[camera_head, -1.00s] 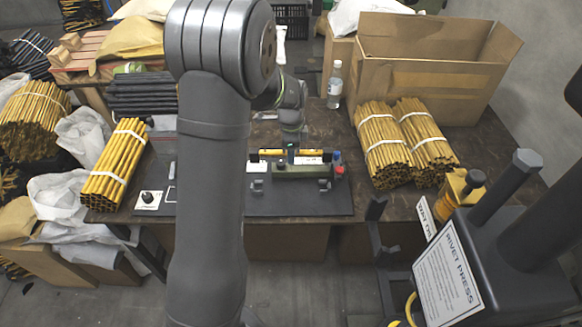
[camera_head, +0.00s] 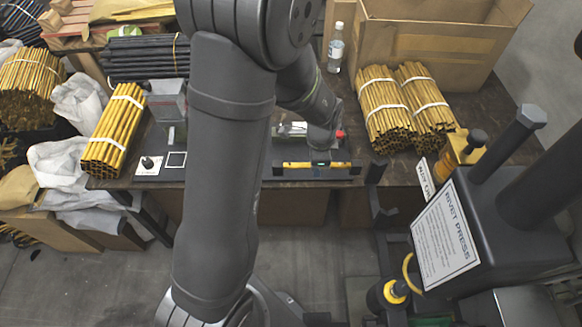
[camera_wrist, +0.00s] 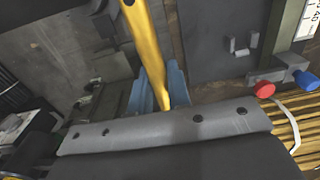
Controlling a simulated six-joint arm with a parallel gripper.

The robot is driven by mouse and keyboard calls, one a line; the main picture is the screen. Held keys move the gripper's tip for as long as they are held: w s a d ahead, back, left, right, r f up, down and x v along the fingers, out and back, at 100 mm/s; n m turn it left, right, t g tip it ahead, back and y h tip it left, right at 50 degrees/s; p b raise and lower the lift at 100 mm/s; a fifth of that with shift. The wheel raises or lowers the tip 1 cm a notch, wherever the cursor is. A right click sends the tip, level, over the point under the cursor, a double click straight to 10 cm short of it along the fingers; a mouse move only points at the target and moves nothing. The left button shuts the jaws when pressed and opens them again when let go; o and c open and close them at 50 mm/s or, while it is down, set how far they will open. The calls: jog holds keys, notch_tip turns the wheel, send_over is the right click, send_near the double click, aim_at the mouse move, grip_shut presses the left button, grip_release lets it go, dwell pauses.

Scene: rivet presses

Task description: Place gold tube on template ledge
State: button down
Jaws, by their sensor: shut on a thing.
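My gripper (camera_head: 320,164) is shut on the gold tube (camera_head: 298,165) and holds it level, running left to right, by the front edge of the dark mat (camera_head: 283,147). In the wrist view, the gold tube (camera_wrist: 146,48) passes between the blue-grey jaws of my gripper (camera_wrist: 163,92); its near end is hidden by the gripper body. The template, a green bar (camera_wrist: 291,28) with a white label, lies on the mat apart from the tube. Its red knob (camera_wrist: 264,89) and blue knob (camera_wrist: 303,78) show at one end. In the head view, my arm hides most of the template.
Bundles of gold tubes stand on the table at left (camera_head: 114,130) and right (camera_head: 400,110). A bottle (camera_head: 336,48) and a cardboard box (camera_head: 420,45) are behind. The rivet press (camera_head: 450,235) stands at front right. Open floor (camera_head: 110,270) lies in front of the table.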

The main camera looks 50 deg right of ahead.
send_over(291, 171)
notch_tip(291, 171, down, 6)
jog(key=shift+s+a+f, duration=0.1)
jog(key=shift+f, duration=1.85)
jog(key=shift+f, duration=0.1)
jog(key=c, duration=1.7)
grip_release()
jog(key=shift+c, duration=0.2)
jog(key=o, duration=0.4)
notch_tip(291, 171, up, 12)
jog(key=shift+r, duration=0.1)
